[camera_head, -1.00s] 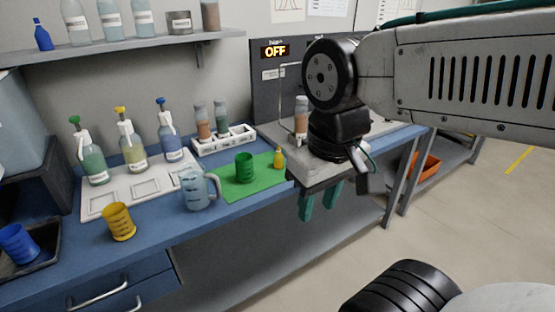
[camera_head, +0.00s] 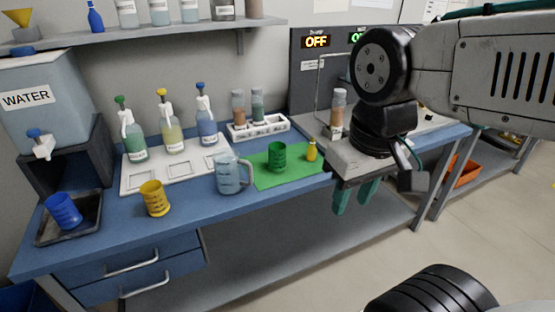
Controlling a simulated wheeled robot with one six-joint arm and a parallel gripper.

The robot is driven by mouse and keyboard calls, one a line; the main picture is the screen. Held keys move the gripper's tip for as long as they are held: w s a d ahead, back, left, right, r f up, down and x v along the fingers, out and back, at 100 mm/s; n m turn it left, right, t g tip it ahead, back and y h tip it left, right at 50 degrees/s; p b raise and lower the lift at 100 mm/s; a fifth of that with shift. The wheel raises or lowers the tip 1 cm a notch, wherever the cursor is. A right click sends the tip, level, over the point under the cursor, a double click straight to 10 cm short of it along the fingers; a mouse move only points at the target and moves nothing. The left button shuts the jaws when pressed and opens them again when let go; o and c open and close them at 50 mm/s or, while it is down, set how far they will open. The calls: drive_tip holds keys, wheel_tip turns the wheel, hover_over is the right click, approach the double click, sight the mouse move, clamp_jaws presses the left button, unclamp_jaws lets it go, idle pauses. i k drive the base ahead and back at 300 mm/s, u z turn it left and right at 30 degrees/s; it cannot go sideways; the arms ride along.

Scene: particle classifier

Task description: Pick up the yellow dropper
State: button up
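A clear jug (camera_head: 230,175) stands left of the mat, and a yellow beaker (camera_head: 155,199) further left. A vial rack (camera_head: 258,127) is behind the mat. A machine with an OFF display (camera_head: 316,41) stands behind my arm. A blue beaker (camera_head: 63,211) sits in a dark tray.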

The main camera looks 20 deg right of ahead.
sight(311, 150)
drive_tip(key=u, duration=2.7)
drive_tip(key=k, duration=1.95)
drive_tip(key=z, duration=2.1)
drive_tip(key=i, duration=0.95)
